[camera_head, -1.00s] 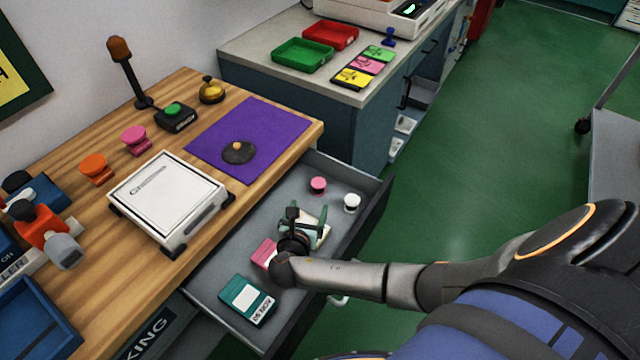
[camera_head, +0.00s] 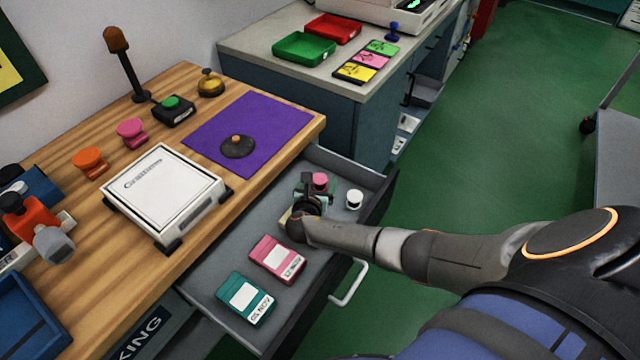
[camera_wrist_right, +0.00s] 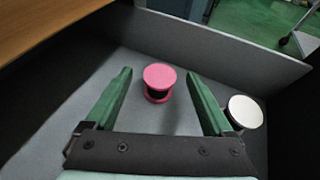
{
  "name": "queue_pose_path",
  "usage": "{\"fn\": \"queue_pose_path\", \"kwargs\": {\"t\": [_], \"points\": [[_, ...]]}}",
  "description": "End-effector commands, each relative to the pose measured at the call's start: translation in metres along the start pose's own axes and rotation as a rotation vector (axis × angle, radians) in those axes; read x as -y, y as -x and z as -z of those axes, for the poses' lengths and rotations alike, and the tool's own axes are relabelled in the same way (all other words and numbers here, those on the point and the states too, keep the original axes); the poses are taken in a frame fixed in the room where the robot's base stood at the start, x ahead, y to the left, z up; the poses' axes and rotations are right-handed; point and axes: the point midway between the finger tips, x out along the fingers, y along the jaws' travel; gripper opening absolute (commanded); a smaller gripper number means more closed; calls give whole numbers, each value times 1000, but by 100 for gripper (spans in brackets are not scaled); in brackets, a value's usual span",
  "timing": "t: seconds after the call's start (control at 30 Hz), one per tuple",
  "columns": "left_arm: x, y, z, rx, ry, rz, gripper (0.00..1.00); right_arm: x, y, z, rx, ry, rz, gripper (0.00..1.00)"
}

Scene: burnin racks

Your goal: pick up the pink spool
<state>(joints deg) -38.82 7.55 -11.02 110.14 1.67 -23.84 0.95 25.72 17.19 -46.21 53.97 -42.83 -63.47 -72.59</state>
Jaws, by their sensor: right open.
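The pink spool (camera_head: 320,181) stands upright in the open drawer, toward its far end. In the right wrist view the pink spool (camera_wrist_right: 158,82) sits ahead of and between the two green fingers of my right gripper (camera_wrist_right: 160,88). That gripper is open and empty, and I see no finger touching the spool. In the head view my right gripper (camera_head: 314,186) is over the drawer, right by the spool, and its wrist partly hides the fingers. My left gripper is not in view.
A white spool (camera_head: 354,199) stands to the right of the pink one. Pink (camera_head: 278,260) and teal (camera_head: 245,298) cartridges lie nearer in the drawer. The drawer's walls (camera_wrist_right: 225,42) surround the gripper. The wooden worktop (camera_head: 215,246) borders the drawer on the left.

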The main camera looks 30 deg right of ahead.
Motion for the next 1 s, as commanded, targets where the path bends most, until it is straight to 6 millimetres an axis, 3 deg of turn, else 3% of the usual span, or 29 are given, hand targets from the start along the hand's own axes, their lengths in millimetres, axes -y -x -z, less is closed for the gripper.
{"fn": "queue_pose_path", "kwargs": {"t": [0.13, 0.9, 1.0], "points": [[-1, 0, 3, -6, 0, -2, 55, 0, 0, 0, 0, -1, 0, 86], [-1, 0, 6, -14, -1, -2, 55, 0, 1, 0, -1, 0, -1, 0], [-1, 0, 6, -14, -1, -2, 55, 0, 1, 0, 0, 0, -1, 0]]}}
